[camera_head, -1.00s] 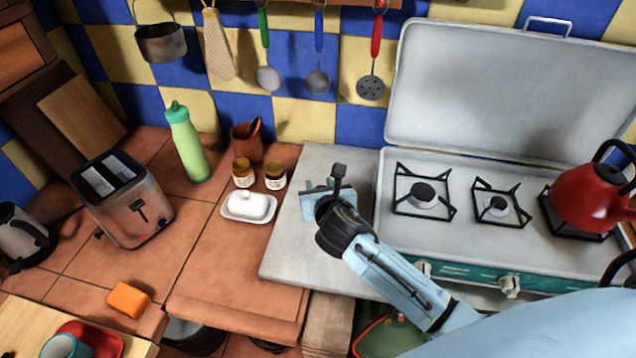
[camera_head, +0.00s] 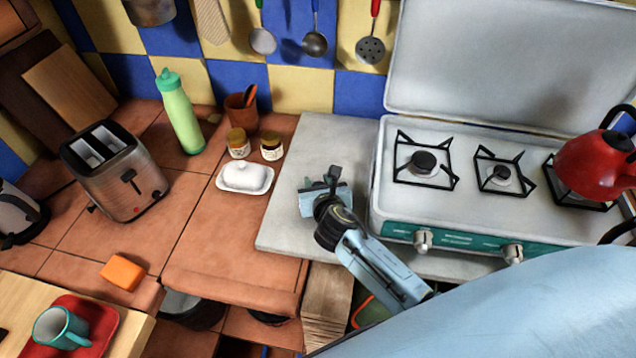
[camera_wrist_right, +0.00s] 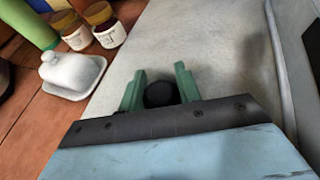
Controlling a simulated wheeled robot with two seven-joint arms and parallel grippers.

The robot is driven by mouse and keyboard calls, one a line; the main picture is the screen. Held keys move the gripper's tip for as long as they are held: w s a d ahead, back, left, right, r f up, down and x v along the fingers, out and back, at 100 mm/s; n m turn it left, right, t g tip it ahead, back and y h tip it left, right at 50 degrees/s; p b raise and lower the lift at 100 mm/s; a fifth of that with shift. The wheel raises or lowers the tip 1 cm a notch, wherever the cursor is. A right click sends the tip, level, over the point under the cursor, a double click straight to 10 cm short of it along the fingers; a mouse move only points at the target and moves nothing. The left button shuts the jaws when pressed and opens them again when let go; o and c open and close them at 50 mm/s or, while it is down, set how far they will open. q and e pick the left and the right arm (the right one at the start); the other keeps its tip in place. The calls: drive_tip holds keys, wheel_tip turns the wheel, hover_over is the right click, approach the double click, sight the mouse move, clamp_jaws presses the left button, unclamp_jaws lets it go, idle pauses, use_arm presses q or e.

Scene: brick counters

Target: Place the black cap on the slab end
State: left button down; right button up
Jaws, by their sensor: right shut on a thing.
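The black cap (camera_wrist_right: 161,94) sits between the green fingers of my right gripper (camera_wrist_right: 160,90) in the right wrist view. The fingers are shut on it. In the head view my right gripper (camera_head: 327,180) is over the grey stone slab (camera_head: 290,225) left of the stove; the cap is hard to make out there. The slab also fills the middle of the right wrist view (camera_wrist_right: 200,45). I cannot tell whether the cap touches the slab or hangs just above it. My left gripper is not in view.
The gas stove (camera_head: 450,215) borders the slab on the right, with a red kettle (camera_head: 592,165). A white butter dish (camera_head: 245,177) and two small jars (camera_head: 271,147) stand close to its left. The slab's front left part is clear.

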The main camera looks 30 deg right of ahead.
drive_tip(key=shift+f, duration=0.15)
drive_tip(key=o, duration=0.9)
drive_tip(key=shift+o, duration=0.2)
drive_tip(key=shift+s+r, duration=0.25)
drive_tip(key=shift+r, duration=0.05)
drive_tip(key=p+v, duration=0.1)
drive_tip(key=v, duration=1)
drive_tip(key=shift+p, duration=0.4)
drive_tip(key=shift+s+a, duration=0.1)
drive_tip(key=shift+s, duration=0.15)
